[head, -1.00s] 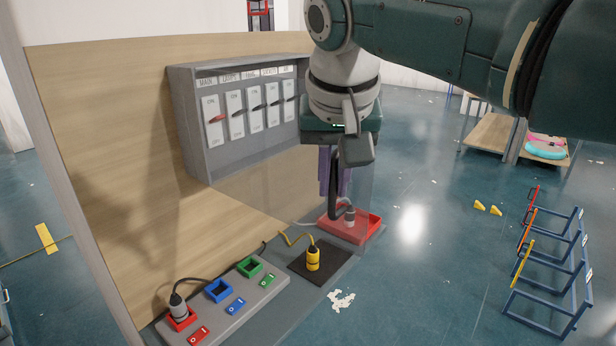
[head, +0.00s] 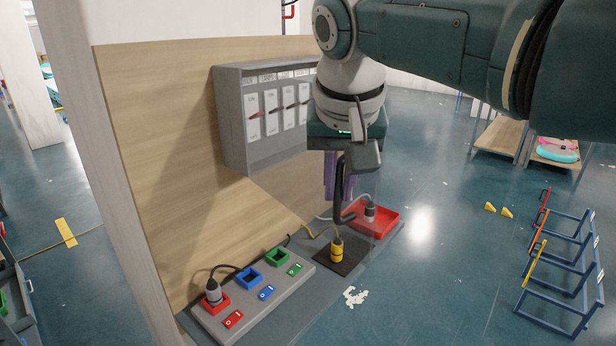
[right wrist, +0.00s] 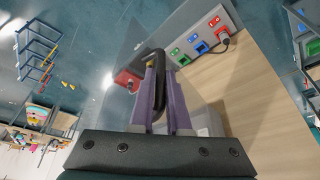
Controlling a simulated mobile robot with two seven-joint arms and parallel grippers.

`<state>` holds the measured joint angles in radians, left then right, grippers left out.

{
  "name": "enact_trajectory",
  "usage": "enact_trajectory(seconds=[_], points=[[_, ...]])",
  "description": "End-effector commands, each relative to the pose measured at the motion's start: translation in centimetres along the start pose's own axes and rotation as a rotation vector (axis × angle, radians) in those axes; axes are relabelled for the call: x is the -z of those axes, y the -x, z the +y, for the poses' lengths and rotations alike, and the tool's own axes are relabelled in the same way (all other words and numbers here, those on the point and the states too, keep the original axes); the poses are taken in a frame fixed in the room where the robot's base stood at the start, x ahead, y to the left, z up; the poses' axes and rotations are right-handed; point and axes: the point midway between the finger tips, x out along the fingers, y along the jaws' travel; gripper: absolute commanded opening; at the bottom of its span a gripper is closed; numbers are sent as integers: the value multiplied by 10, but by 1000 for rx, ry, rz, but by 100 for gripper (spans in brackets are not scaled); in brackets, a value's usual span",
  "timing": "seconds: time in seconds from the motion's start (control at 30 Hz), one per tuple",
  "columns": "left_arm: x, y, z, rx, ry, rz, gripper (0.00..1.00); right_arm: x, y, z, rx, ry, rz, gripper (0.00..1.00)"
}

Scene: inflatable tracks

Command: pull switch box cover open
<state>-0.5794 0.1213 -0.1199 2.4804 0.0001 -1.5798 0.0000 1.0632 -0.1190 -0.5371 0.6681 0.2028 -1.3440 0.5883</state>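The grey switch box (head: 234,130) is on the wooden panel in the head view, with a row of white labelled switches facing out. Its right end is behind my right arm. My right gripper (head: 341,185) points down in front of the box. Its purple fingers (right wrist: 164,100) are closed around a black curved handle (right wrist: 157,58), which also hangs below the gripper in the head view (head: 348,214). A faint clear sheet, seemingly the cover, shows near the handle; its edges and exact angle are hard to make out. My left gripper is not in view.
Below the box, a grey socket strip (head: 291,289), a yellow plug (head: 337,251) on a dark plate and a red tray (head: 387,223) sit on the ledge. Blue hurdles (head: 556,262) stand at the right. The floor between is open.

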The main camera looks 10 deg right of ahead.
Motion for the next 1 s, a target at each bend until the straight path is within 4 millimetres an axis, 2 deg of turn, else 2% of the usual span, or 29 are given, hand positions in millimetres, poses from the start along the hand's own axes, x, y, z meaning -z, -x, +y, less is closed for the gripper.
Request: enact_trajectory(seconds=[0.03,0.27,0.67,0.83,1.0], points=[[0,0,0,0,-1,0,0,1,0,-2,5,3,6,18],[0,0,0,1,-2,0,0,0,0,-1,3,1,4,44],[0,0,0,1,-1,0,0,1,6,-1,3,1,4,45],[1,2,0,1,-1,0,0,1,24,0,3,0,6,45],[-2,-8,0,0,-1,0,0,0,49,-1,5,0,8,45]])
